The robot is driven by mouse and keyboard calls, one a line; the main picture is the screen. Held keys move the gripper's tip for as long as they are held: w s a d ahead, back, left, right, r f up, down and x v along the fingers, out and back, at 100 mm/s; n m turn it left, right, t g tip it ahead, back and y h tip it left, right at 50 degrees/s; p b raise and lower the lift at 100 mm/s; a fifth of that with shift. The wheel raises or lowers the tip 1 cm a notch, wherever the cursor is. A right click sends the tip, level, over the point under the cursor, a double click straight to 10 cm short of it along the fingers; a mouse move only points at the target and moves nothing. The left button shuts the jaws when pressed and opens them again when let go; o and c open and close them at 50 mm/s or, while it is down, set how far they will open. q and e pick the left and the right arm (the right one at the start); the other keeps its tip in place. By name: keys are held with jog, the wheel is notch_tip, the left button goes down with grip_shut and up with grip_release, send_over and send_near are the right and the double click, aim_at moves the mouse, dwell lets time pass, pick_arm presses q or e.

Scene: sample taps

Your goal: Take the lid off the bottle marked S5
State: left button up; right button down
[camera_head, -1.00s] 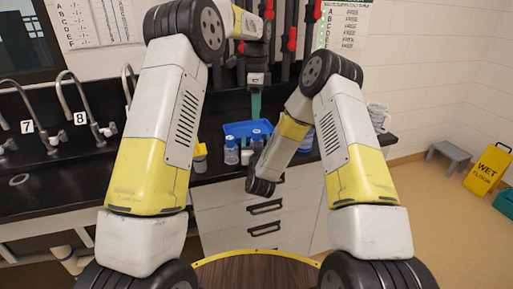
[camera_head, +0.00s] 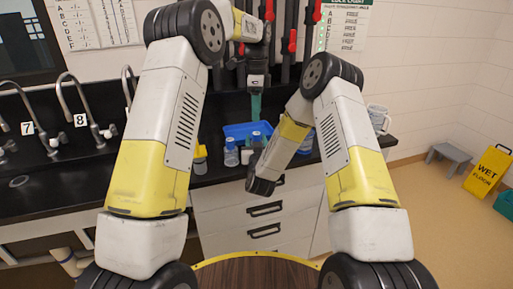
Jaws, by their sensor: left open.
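Several small bottles stand on the black counter near a blue tray (camera_head: 236,130). One clear bottle with a blue cap (camera_head: 231,154) stands at the tray's front left, and another bottle (camera_head: 256,140) is to its right, partly hidden by my right arm. Their markings are too small to read, so I cannot tell which is S5. My left gripper (camera_head: 256,116) is open, its teal fingers pointing down above the tray and bottles, apart from them. My right arm reaches down in front of the counter edge, and its gripper is not visible.
A white cap or small container (camera_head: 246,157) sits between the bottles. A bottle with yellow (camera_head: 200,160) stands left, and a blue one (camera_head: 306,144) right behind my right arm. Taps (camera_head: 78,105) line the left counter. A white mug (camera_head: 377,118) stands at the right end.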

aim_at(256, 133)
pick_arm(q)
jog(key=m, duration=0.9)
jog(key=shift+m, duration=0.4)
jog(key=m, duration=0.3)
jog(key=shift+f, duration=0.1)
jog(key=shift+m, duration=0.3)
jog(key=shift+f, duration=3.9)
